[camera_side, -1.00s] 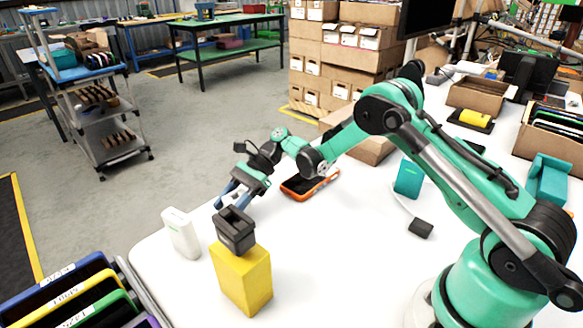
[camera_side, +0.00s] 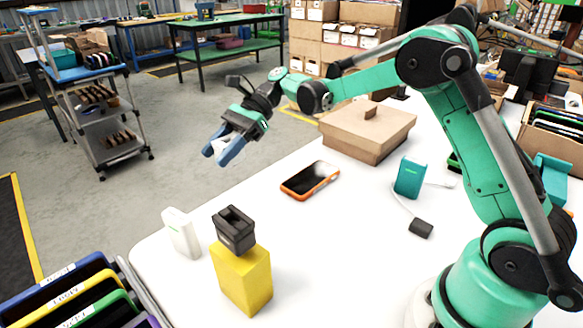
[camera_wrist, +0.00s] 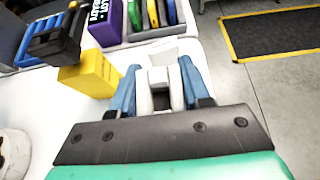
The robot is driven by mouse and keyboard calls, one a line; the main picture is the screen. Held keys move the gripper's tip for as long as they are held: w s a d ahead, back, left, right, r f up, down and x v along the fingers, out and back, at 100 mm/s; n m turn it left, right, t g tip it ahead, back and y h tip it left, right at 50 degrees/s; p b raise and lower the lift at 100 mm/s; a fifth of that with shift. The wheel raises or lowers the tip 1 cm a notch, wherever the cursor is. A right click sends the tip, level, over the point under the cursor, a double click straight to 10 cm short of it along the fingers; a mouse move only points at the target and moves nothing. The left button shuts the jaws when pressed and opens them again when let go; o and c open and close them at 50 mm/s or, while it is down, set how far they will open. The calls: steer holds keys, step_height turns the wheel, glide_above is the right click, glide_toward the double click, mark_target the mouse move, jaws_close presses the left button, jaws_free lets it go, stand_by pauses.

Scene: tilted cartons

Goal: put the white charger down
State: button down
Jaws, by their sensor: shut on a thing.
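My gripper (camera_side: 218,153) is raised above the table's far left edge, blue fingers pointing down and left. It is shut on the white charger (camera_wrist: 158,90), which shows between the two fingers in the wrist view. In the side view only a small white part of the charger (camera_side: 221,144) shows between the fingers. The charger is clear of the table (camera_side: 330,240), and the floor lies behind it in the side view.
A yellow block (camera_side: 243,280) with a black holder (camera_side: 234,229) on top stands near the front. A white upright box (camera_side: 181,233) stands left of it. An orange-edged phone (camera_side: 310,180), a teal device (camera_side: 409,177) and a lidded carton (camera_side: 368,135) are further right.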

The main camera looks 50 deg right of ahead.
mark_target(220, 143)
step_height(220, 143, up, 7)
steer(key=shift+f, duration=0.1)
steer(key=shift+r+m+t, duration=0.4)
steer(key=shift+r, duration=0.3)
steer(key=m+t, duration=0.1)
steer(key=t, duration=0.1)
steer(key=r+m, duration=0.1)
steer(key=shift+d+r+m+t+h, duration=0.1)
steer(key=shift+d+m+t+h, duration=0.2)
steer(key=shift+t, duration=0.1)
steer(key=s+d+m+t+h, duration=0.25)
steer(key=s+d, duration=0.35)
steer(key=d, duration=0.4)
steer(key=s+d+m+t+h, duration=0.1)
steer(key=s+d+m+t, duration=0.2)
steer(key=s+d, duration=0.55)
steer(key=shift+y, duration=0.35)
steer(key=f, duration=0.6)
steer(key=w+d+f, duration=0.1)
steer(key=f, duration=1.3)
steer(key=shift+w+d+f, duration=0.1)
steer(key=shift+w+d, duration=0.15)
steer(key=shift+c, duration=2.1)
jaws_free()
